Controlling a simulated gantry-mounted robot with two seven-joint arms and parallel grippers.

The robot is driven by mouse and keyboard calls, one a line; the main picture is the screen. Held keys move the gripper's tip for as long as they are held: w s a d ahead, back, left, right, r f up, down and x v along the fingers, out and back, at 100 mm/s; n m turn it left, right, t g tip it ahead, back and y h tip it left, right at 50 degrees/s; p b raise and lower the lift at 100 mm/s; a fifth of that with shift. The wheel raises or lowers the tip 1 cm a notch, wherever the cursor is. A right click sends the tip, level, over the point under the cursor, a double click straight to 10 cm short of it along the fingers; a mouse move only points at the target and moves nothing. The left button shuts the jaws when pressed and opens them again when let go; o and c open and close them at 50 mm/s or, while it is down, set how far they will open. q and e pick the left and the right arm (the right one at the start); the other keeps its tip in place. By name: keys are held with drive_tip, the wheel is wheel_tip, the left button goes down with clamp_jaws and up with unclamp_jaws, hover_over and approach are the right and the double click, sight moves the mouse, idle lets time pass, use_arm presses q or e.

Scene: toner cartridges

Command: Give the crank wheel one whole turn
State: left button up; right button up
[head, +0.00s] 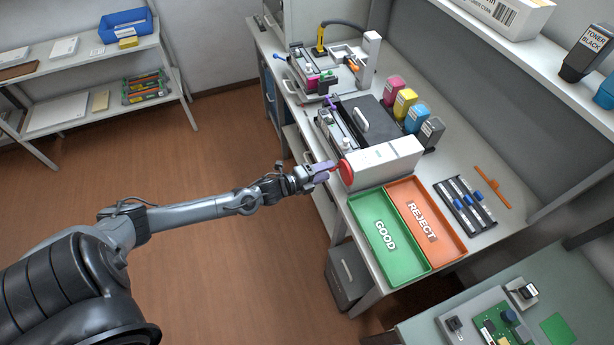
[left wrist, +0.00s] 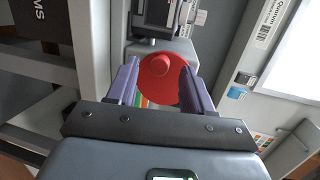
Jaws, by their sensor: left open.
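The crank wheel is a red disc (head: 346,172) on the left end of a white box-shaped unit (head: 384,162) in the head view. In the left wrist view the red wheel (left wrist: 158,78) faces me, with a round red knob standing out near its upper middle. My left gripper (head: 331,166) is open at the wheel. In the left wrist view its two purple fingers (left wrist: 157,84) stand on either side of the red wheel and knob. I cannot tell whether either finger touches it. My right gripper is not in view.
A green GOOD tray (head: 363,212) and an orange REJECT tray (head: 453,243) lie beside the white unit. Pink, yellow, blue and black toner cartridges (head: 405,102) stand behind it. A grey bin (head: 347,275) stands below the bench. The brown floor on the left is clear.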

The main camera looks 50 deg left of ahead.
use_arm(q)
drive_tip(key=v, duration=0.9)
drive_tip(key=shift+s+p, duration=0.4)
drive_tip(key=shift+p, duration=0.05)
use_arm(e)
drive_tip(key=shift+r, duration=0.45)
use_arm(q)
drive_tip(key=shift+r, duration=0.1)
